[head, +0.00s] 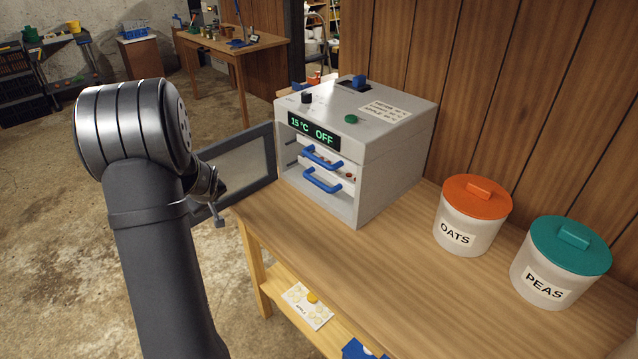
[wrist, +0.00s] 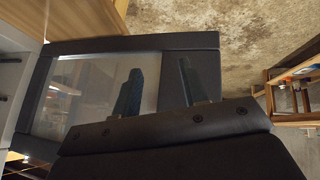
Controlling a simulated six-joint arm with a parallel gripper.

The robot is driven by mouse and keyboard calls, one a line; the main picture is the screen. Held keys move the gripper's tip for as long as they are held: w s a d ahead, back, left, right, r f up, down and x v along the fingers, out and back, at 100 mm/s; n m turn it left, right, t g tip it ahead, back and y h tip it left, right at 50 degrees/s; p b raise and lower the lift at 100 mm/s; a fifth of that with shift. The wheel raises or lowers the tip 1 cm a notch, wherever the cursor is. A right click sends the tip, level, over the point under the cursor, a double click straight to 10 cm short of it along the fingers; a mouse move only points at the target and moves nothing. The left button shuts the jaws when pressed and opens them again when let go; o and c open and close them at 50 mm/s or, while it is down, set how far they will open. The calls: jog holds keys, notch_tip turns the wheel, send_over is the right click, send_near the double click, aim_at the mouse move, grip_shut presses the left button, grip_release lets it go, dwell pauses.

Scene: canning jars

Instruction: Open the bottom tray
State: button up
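The grey cabinet (head: 385,165) stands on the wooden table with its glazed door (head: 240,170) swung open to the left. Two trays with blue handles show in its opening, one above the other; the bottom tray's handle (head: 322,186) is the lower one. Both trays appear to sit in the cabinet. My gripper (head: 216,208) is by the open door, left of the tray handles and apart from them, partly hidden behind my arm. In the wrist view my gripper (wrist: 160,88) has its two fingers spread with nothing between them, and the door's glass and dark frame (wrist: 190,42) behind.
The cabinet's display (head: 313,131) reads 15 °C OFF. An orange-lidded OATS jar (head: 462,235) and a teal-lidded PEAS jar (head: 545,280) stand on the table (head: 400,270) at right. The tabletop before the cabinet is clear. A card (head: 308,306) lies on the lower shelf.

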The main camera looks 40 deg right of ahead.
aim_at(316, 184)
jog(key=s+d+h, duration=0.1)
jog(key=d, duration=0.2)
jog(key=s+d+f+t+h, duration=0.1)
jog(key=s+d+h, duration=0.1)
jog(key=d, duration=0.1)
jog(key=s+d+f+n+h, duration=0.1)
jog(key=s+d+h, duration=0.1)
jog(key=d, duration=0.2)
jog(key=shift+s+d+f, duration=0.1)
jog(key=shift+s+f, duration=0.15)
jog(key=s+d+h, duration=0.1)
jog(key=s+d, duration=0.1)
jog(key=s+d+h, duration=0.2)
jog(key=shift+s+r+n, duration=0.1)
jog(key=shift+s+n, duration=0.2)
jog(key=shift+s, duration=0.1)
jog(key=s+d+r+g+h, duration=0.1)
jog(key=s+d+h, duration=0.25)
jog(key=s, duration=0.35)
jog(key=shift+n+h, duration=0.3)
jog(key=shift+h, duration=0.15)
jog(key=x, duration=1.7)
jog(key=shift+s, duration=0.2)
jog(key=shift+c, duration=0.2)
grip_shut()
